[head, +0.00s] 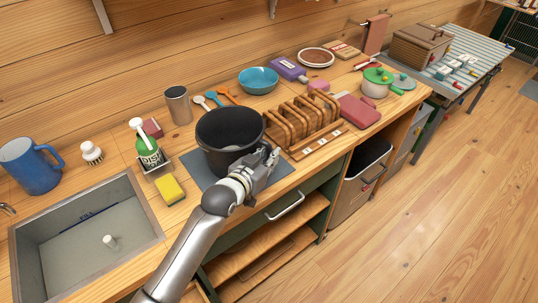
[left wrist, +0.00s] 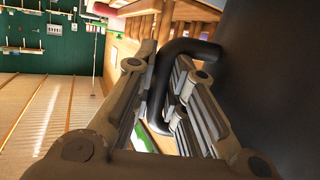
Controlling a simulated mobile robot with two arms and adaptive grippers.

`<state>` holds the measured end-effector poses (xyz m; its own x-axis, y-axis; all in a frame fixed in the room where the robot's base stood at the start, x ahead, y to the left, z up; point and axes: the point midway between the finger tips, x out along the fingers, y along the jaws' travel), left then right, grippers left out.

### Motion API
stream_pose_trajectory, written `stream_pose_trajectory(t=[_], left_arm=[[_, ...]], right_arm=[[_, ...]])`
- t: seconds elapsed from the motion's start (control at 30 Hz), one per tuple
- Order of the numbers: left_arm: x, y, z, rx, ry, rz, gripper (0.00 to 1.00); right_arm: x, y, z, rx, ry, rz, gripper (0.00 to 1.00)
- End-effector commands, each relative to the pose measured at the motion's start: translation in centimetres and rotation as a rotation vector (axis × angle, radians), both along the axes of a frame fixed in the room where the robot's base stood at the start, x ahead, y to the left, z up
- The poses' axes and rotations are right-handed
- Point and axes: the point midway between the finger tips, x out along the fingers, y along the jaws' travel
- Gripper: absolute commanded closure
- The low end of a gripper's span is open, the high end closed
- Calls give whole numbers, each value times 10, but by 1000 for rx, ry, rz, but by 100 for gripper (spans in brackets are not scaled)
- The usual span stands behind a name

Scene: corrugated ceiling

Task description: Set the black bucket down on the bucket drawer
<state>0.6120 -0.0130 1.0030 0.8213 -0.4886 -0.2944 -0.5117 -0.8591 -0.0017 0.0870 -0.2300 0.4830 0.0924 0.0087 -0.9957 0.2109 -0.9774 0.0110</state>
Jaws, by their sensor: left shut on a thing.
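The black bucket (head: 231,136) is upright over a dark grey mat (head: 197,168) on the wooden counter; I cannot tell whether it touches the mat. My left gripper (head: 268,163) is at the bucket's right front side. In the left wrist view, my left gripper (left wrist: 172,95) is shut around the bucket's dark curved handle (left wrist: 190,47), with the bucket wall (left wrist: 275,70) at the right. Under the counter are a green drawer front with a metal handle (head: 286,207) and a grey bin-like drawer (head: 350,195); which is the bucket drawer is unclear. My right gripper is out of view.
A wooden rack (head: 305,125) stands close right of the bucket. A metal tumbler (head: 178,104), a soap bottle (head: 147,146) and a yellow sponge (head: 170,190) are to its left. The sink (head: 85,240) is further left. The floor (head: 450,210) at right is clear.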

Motion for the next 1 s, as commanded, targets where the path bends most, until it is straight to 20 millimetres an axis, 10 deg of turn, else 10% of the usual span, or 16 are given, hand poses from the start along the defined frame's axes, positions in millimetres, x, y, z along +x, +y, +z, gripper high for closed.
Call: stream_pose_trajectory(t=[0.2, 0.4, 1.0], left_arm=[[0, 0, -2, 1, -3, -1, 100], [0, 0, -3, 1, 1, 0, 66], [-25, 16, 7, 2, 0, 1, 66]], right_arm=[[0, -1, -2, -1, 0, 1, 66], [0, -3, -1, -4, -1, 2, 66], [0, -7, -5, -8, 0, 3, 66]])
